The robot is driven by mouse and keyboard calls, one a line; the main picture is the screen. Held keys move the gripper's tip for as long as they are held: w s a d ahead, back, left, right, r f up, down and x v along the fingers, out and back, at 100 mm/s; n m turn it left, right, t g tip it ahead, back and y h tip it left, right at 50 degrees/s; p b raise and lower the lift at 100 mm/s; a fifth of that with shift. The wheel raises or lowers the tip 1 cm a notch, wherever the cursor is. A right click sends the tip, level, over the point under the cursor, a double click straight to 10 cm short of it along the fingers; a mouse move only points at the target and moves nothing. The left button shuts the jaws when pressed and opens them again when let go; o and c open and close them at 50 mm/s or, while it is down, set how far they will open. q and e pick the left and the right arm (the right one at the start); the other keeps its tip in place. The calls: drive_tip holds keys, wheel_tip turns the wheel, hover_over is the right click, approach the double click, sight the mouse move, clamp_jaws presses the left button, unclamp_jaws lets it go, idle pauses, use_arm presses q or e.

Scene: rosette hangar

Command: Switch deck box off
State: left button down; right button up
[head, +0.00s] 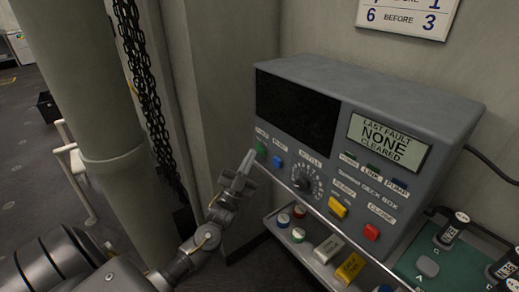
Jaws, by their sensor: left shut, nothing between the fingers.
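The deck box (385,85) is a grey sloped-front console on a ledge against the wall. Its front has a black screen (297,108), a small display (388,141) reading "LAST FAULT NONE CLEARED", and a round dial (303,179). A green button (261,149) and a blue button (277,162) sit at the left, a yellow switch (338,207) and a red button (371,231) at the right. My left gripper (250,160) is shut and empty, its tips just left of the green button; I cannot tell whether they touch. My right gripper is out of view.
A lower strip below the box holds several buttons and a yellow block (350,267). A dark green tray (459,267) with labelled black items stands at right. A thick column (90,110) and hanging chains (138,70) stand left of my gripper.

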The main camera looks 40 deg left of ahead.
use_arm(q)
drive_tip(key=s, duration=0.1)
drive_tip(key=s+p, duration=0.1)
drive_tip(key=s, duration=0.2)
drive_tip(key=shift+s+a, duration=0.4)
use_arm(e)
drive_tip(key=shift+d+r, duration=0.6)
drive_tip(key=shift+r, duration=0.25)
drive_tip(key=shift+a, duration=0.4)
